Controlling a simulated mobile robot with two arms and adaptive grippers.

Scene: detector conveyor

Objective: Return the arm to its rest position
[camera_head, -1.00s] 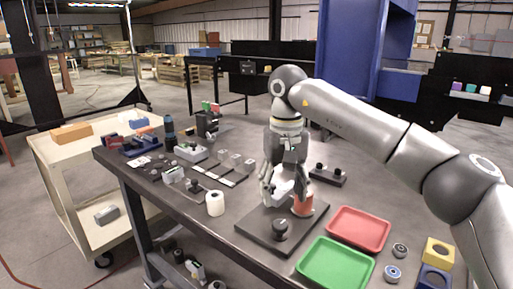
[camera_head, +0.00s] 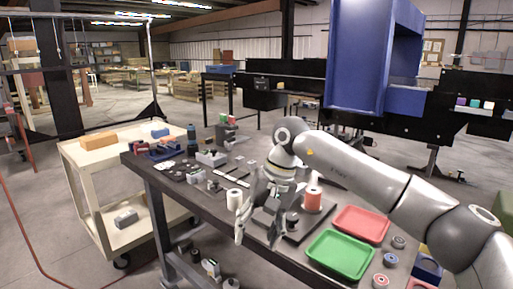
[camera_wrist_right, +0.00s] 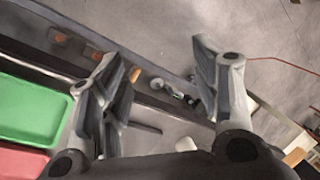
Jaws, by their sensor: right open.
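My right arm (camera_head: 365,172) reaches in from the right over the dark workbench (camera_head: 165,182). My right gripper (camera_head: 256,238) points down near the bench's front edge, with its fingers spread and nothing between them. In the right wrist view the right gripper (camera_wrist_right: 160,65) also shows open and empty, with the bench edge and floor beyond it. The red spool with a white top (camera_head: 313,200) stands on a dark base plate just right of the gripper, apart from it. The gripper partly hides the plate. My left gripper is not in view.
A green tray (camera_head: 341,255) and a red tray (camera_head: 361,224) lie right of the gripper; the green one also shows in the wrist view (camera_wrist_right: 30,110). A white roll (camera_head: 234,200) stands close on its left. A cream cart (camera_head: 88,190) is farther left.

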